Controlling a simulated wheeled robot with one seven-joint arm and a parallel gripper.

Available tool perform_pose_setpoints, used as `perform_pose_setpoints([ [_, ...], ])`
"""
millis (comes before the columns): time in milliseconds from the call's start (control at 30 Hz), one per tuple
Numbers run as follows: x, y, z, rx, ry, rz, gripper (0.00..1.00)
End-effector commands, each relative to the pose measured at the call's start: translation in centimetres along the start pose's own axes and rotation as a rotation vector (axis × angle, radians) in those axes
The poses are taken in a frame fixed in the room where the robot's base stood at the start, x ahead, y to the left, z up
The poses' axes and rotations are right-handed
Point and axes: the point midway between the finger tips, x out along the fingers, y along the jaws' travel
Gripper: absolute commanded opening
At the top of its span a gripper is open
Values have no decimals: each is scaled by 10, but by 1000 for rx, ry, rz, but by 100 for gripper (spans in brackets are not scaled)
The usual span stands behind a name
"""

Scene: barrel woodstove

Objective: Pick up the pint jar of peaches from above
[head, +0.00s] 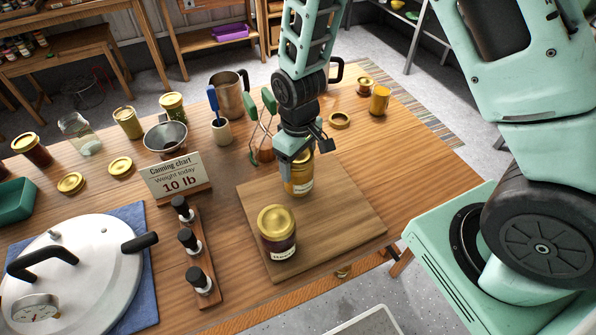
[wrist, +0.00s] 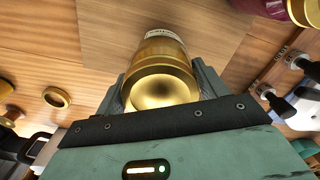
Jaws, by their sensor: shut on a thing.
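A jar with golden contents and a gold lid (head: 299,181), which looks like the pint jar of peaches, stands at the back of a wooden board (head: 345,225). My gripper (head: 303,155) comes down on it from above and is shut on its top. In the wrist view the jar's gold lid (wrist: 160,87) sits between my two fingers (wrist: 162,90), and a white label shows beyond it. Whether the jar touches the board or is slightly above it, I cannot tell. My gripper hides part of the jar's upper side.
A dark jar with a gold lid (head: 277,229) stands in front on the same board. A jar lifter with green handles (head: 262,125) is close behind left. A canning chart sign (head: 176,178), weights on a rack (head: 194,250) and a large canner lid (head: 72,270) are to the left.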

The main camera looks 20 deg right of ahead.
Motion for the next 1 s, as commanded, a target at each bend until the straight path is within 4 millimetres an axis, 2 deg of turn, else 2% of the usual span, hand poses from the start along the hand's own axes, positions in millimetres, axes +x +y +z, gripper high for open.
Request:
perform_pose_setpoints([
  [333, -4, 0, 0, 0, 2, 0, 35],
  [1000, -33, 0, 0, 0, 2, 0, 35],
])
